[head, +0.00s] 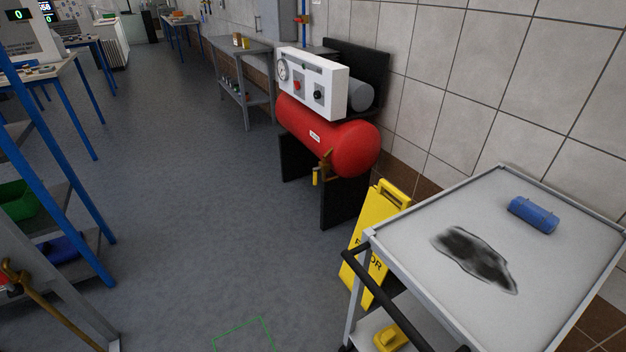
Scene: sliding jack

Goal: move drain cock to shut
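The drain cock (326,162) is a small brass-coloured fitting under the red tank (331,139) of a compressor. A short yellow lever (316,177) hangs down from its left side. At this distance I cannot tell whether the cock is open or shut. A white control panel (311,84) with a gauge and knobs sits above the tank. Neither of my grippers shows in the head view.
A grey trolley (400,225) with a blue roll (533,215) and a dark stain stands at the right front. A yellow floor sign (371,240) stands between it and the compressor. Blue-legged shelving (45,175) is at the left. The floor (200,220) between is clear.

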